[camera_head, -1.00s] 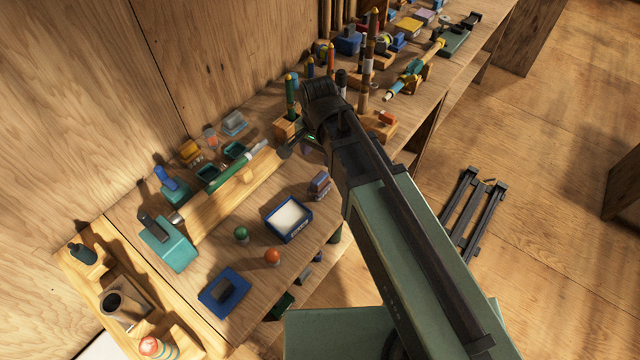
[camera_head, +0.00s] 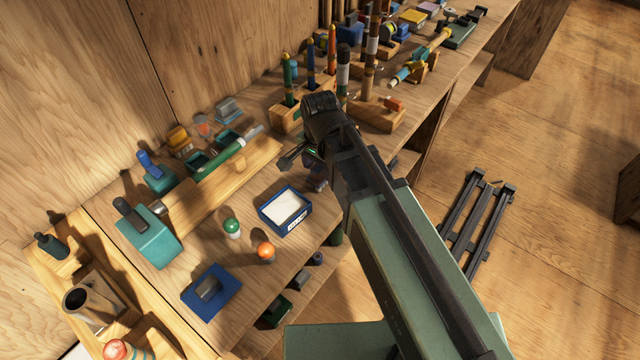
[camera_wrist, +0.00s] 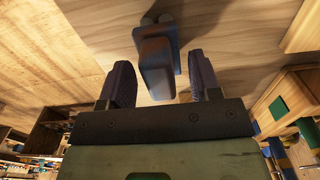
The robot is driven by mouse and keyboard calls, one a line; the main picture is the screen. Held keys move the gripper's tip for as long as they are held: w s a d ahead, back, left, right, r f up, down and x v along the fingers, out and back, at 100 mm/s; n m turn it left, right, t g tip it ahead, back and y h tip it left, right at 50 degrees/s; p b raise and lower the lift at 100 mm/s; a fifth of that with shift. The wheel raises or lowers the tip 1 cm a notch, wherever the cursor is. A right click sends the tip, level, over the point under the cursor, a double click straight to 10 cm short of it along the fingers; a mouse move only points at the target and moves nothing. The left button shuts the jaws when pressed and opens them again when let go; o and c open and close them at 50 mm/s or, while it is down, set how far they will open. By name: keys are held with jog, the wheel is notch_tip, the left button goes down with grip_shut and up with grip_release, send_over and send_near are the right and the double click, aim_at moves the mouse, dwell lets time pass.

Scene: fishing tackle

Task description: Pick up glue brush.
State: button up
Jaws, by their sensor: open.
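My gripper (camera_wrist: 161,80) is open, with one dark finger on each side of a small block-shaped item in the wrist view. This item (camera_wrist: 154,62) has a brownish face and blue sides, and lies on the wooden bench top; smaller dark parts show behind it. I cannot tell for sure whether it is the glue brush. The fingers look apart from it, with a gap on both sides. In the camera_head view my gripper (camera_head: 302,156) hangs low over the bench, right of the long wooden stand, and hides most of the small items beneath it.
A blue tray with white contents (camera_head: 285,211) and green (camera_head: 231,228) and orange (camera_head: 265,251) balls stand nearby. A wooden block with upright tools (camera_head: 288,119) stands behind. The bench's front edge is close.

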jog(key=shift+f, duration=0.1)
grip_shut()
jog(key=shift+p, duration=0.35)
notch_tip(320, 180, up, 20)
jog(key=p, duration=2)
jog(key=c, duration=0.7)
grip_release()
jog(key=shift+c, duration=1.1)
